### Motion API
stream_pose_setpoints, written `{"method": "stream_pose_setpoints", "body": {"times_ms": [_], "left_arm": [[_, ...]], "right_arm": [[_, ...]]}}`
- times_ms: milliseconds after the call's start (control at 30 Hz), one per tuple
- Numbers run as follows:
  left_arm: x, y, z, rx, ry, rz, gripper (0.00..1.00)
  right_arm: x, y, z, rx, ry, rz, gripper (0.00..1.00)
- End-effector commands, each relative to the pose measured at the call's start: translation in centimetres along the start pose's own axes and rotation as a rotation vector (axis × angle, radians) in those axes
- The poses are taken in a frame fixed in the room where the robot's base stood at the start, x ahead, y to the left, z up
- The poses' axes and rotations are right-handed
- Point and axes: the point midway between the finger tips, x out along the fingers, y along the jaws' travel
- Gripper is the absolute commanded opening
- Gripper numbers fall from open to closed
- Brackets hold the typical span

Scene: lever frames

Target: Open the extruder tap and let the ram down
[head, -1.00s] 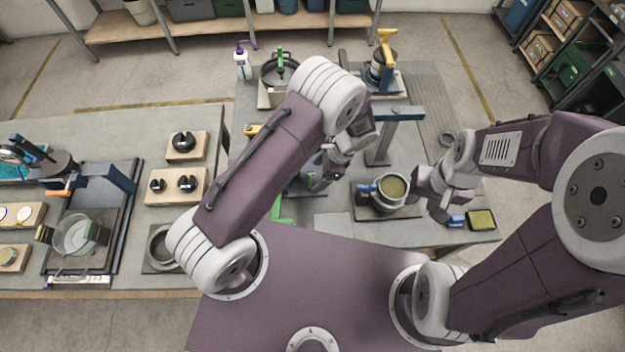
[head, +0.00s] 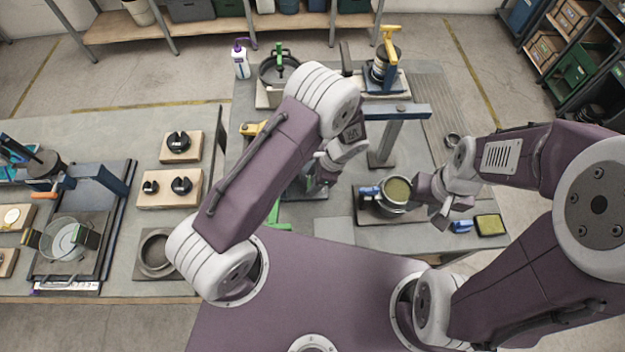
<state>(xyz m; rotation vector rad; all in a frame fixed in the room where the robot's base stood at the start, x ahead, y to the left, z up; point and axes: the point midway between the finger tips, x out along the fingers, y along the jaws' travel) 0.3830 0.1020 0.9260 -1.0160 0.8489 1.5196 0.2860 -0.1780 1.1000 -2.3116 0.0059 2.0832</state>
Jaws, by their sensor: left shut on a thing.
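A grey-blue stand (head: 385,140) with a flat top arm rises from the middle of the right table, and I take it for the extruder's frame. Its left part is hidden behind my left arm. My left gripper (head: 322,180) is beside the stand, low over a dark base (head: 303,193). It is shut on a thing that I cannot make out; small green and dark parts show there. The tap and the ram cannot be told apart here. My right gripper (head: 442,208) hangs right of a pot, apart from the stand, and its jaw opening is unclear.
A yellow-topped block (head: 490,225) lies near the front right corner. A yellow-handled device (head: 388,65) and a dark pan (head: 279,75) stand at the back. The left table (head: 110,280) carries boards and a bowl.

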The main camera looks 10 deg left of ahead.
Motion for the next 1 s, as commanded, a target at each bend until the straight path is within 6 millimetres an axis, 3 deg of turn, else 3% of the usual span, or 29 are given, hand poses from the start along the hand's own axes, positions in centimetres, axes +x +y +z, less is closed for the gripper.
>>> {"method": "stream_pose_setpoints", "body": {"times_ms": [133,333,367,400,433,767,1000], "left_arm": [[0.1,-0.2,-0.1,-0.110,0.002,0.044,0.14],[0.0,-0.1,0.0,-0.111,0.001,0.046,0.14],[0.0,-0.1,0.0,-0.111,0.001,0.045,0.60],[0.0,-0.1,0.0,-0.111,0.001,0.045,0.71],[0.0,-0.1,0.0,-0.111,0.001,0.045,0.76],[-0.3,-0.1,-0.1,-0.110,0.001,0.044,0.76],[-5.0,-0.4,-0.2,-0.110,0.005,0.041,0.76]], "right_arm": [[0.3,0.0,0.0,0.000,0.000,0.000,0.36],[0.2,0.0,0.0,0.000,0.000,0.000,0.36],[0.2,0.0,0.0,0.000,0.000,0.000,0.36],[0.2,0.0,0.0,0.000,0.000,0.000,0.36],[0.2,0.0,0.0,0.000,0.000,0.000,0.36],[0.3,0.0,0.0,0.000,0.000,0.000,0.36],[1.6,0.0,0.2,0.000,0.000,0.000,0.36]]}}
